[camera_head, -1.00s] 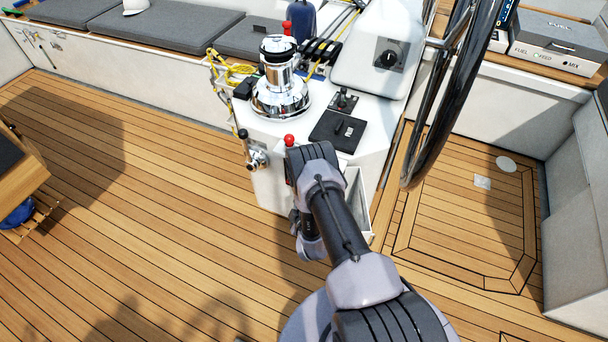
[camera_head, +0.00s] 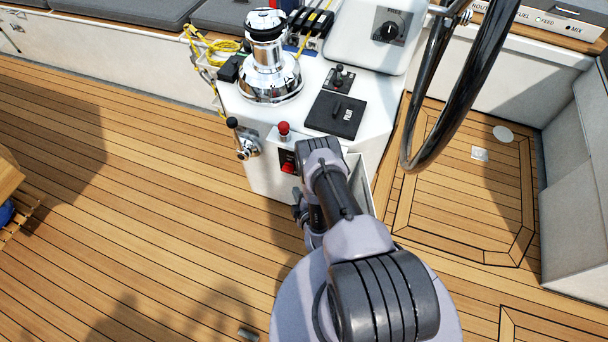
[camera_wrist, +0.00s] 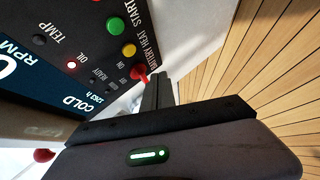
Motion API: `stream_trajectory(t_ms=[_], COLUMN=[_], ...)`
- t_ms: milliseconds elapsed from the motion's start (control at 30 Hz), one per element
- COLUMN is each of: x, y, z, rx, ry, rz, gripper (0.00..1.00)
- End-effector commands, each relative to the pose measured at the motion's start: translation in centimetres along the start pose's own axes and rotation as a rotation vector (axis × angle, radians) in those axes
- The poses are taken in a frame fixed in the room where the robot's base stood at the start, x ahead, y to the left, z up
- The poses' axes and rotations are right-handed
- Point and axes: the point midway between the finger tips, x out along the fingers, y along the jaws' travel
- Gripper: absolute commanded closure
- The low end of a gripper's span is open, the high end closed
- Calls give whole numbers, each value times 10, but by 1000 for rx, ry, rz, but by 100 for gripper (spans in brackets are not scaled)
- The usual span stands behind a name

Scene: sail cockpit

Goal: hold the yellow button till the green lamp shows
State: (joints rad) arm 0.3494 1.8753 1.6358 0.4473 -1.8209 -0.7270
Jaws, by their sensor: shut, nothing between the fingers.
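The yellow button (camera_wrist: 128,50) is on a dark panel (camera_wrist: 60,20) in the wrist view, between a green button (camera_wrist: 115,26) and a red knob (camera_wrist: 138,72). My gripper (camera_wrist: 160,78) is shut and empty. Its tips are just right of the red knob in the picture, apart from the yellow button; I cannot tell the gap in depth. A small lamp by OIL (camera_wrist: 71,65) glows reddish white. The small lamps by the READY label look dark, and I see no lit green lamp. In the head view my arm hides the panel and the fingertips.
The white console (camera_head: 235,105) carries a chrome winch (camera_head: 270,75), a red-topped lever (camera_head: 284,128) and a black PILOT pad (camera_head: 335,114). The steering wheel (camera_head: 425,150) stands at right. Another red knob (camera_wrist: 44,155) shows low left in the wrist view.

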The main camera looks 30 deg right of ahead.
Motion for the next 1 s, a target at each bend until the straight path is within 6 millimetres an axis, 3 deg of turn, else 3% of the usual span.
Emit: stream_trajectory(t_ms=[400, 1000], x=[34, 36], y=[24, 27], z=[25, 26], rx=[1, 0], ry=[-1, 0], rz=[1, -1], gripper=[100, 100])
